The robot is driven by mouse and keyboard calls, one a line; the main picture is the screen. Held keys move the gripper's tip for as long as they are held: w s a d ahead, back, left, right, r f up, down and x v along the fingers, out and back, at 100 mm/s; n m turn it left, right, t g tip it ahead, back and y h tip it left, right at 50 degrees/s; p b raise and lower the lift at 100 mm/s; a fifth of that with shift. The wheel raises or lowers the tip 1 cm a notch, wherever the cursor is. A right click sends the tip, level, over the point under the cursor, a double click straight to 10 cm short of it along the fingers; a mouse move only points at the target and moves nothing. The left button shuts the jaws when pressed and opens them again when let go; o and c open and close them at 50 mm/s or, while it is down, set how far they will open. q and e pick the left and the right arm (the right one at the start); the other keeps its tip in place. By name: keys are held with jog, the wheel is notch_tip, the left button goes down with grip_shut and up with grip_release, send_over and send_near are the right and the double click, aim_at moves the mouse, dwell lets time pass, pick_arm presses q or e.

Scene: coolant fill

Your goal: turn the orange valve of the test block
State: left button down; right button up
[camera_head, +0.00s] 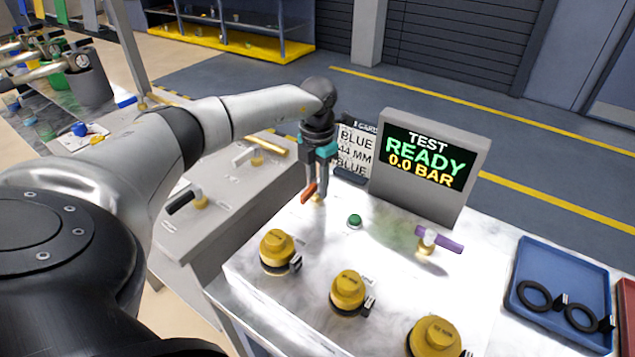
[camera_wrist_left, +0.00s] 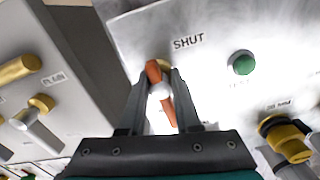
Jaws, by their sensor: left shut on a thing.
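The orange valve (camera_head: 308,193) has an orange lever on a brass stem, on the white top of the test block (camera_head: 390,274). My left gripper (camera_head: 318,182) reaches down onto it from above. In the left wrist view the orange lever (camera_wrist_left: 160,92) lies between the two fingers of my left gripper (camera_wrist_left: 160,88), which are shut on it. The word SHUT is printed beside it. The screen (camera_head: 425,162) behind reads TEST READY 0.0 BAR. My right gripper is not in view.
A green button (camera_head: 355,221) sits close to the right of the valve. A purple-handled valve (camera_head: 438,240) and several yellow caps (camera_head: 348,290) stand on the block. A blue tray (camera_head: 520,295) with black rings lies at the right. A label card (camera_head: 354,146) stands behind.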

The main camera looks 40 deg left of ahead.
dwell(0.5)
pick_arm(q)
jog(key=c, duration=0.6)
grip_release()
jog(key=shift+r, duration=0.15)
notch_tip(320, 180, up, 15)
jog(key=shift+r+p, duration=0.1)
jog(key=shift+p, duration=0.7)
